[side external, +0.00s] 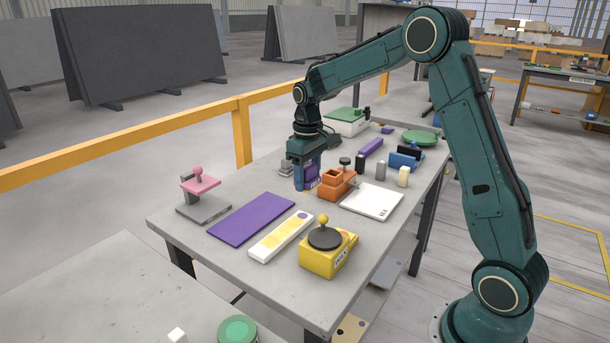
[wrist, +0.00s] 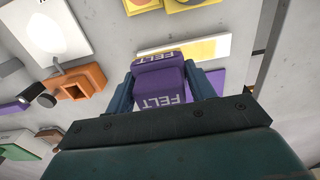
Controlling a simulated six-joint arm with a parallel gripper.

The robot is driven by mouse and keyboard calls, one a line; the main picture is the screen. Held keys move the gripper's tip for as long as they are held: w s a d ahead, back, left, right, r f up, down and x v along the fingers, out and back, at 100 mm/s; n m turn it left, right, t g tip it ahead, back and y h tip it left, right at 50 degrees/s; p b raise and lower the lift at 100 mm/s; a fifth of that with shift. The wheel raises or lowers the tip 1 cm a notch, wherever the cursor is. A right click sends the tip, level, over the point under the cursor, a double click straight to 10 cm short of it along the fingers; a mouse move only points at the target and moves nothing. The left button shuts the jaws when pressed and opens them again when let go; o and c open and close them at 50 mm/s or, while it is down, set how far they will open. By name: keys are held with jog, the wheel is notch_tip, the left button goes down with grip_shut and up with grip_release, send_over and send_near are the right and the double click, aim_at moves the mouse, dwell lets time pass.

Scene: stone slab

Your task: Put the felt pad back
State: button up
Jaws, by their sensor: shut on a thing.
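The felt pad is a purple block marked FELT; it shows in the wrist view (wrist: 158,75) and in the side view (side external: 311,173). My gripper (side external: 306,182) is shut on it, with a blue finger on either side, as the wrist view (wrist: 165,83) also shows. The pad is over the middle of the grey table, left of an orange open-topped holder (side external: 333,187). The wrist view shows the holder's square opening (wrist: 78,90) empty of anything purple. I cannot tell whether the pad's underside touches the table.
A purple mat (side external: 250,219), a white strip with yellow (side external: 280,237) and a yellow box with a black disc (side external: 329,254) lie toward the front. A white plate (side external: 372,201) is right of the holder. A pink-topped stand (side external: 202,198) is at left. Small blocks crowd behind.

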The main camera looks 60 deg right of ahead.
notch_tip(320, 180, up, 5)
send_over(357, 226)
jog(key=shift+d+r, duration=0.1)
jog(key=shift+r, duration=0.05)
notch_tip(357, 226, down, 20)
dwell(0.9)
jog(key=o, duration=1)
jog(key=shift+c, duration=0.2)
